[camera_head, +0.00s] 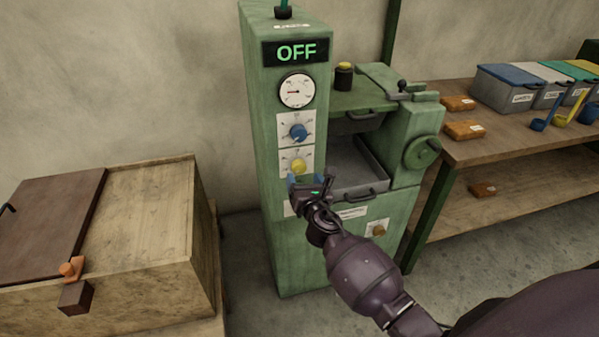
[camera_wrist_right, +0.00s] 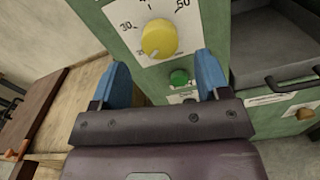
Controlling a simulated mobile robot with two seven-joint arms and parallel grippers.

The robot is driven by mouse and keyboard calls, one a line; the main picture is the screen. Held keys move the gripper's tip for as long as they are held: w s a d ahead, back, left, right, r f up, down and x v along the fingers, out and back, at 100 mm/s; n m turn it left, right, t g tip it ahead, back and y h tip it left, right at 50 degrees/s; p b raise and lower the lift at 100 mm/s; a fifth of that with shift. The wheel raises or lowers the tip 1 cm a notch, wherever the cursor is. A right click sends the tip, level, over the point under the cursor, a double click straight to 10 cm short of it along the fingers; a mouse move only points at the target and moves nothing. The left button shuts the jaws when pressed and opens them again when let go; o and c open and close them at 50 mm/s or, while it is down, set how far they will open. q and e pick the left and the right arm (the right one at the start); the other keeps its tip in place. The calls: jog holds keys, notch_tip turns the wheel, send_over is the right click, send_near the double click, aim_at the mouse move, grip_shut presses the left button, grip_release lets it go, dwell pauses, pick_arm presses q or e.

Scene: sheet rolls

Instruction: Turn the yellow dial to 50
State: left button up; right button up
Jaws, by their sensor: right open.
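The yellow dial (camera_head: 298,167) sits on a white scale plate on the front of the green machine (camera_head: 262,130), below a blue dial (camera_head: 298,132). In the right wrist view the yellow dial (camera_wrist_right: 159,38) is close, with 30 to its upper left and 50 to its upper right. In the head view the right gripper (camera_head: 309,186) is in front of the machine. My left gripper is not in view.
The machine's display (camera_head: 296,52) reads OFF. A green button (camera_wrist_right: 179,77) lies just below the yellow dial. An open tray (camera_head: 355,165) with a handle is to the right. A wooden box (camera_head: 150,220) stands at left; a bench (camera_head: 510,140) with bins is at right.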

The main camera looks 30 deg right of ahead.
aim_at(300, 170)
jog(key=x, duration=0.3)
jog(key=shift+w+f, duration=0.1)
jog(key=shift+w, duration=0.1)
jog(key=shift+w+d, duration=0.1)
jog(key=shift+w, duration=0.25)
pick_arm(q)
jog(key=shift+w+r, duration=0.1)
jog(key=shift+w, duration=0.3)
pick_arm(e)
jog(key=shift+w, duration=0.1)
jog(key=shift+c, duration=0.4)
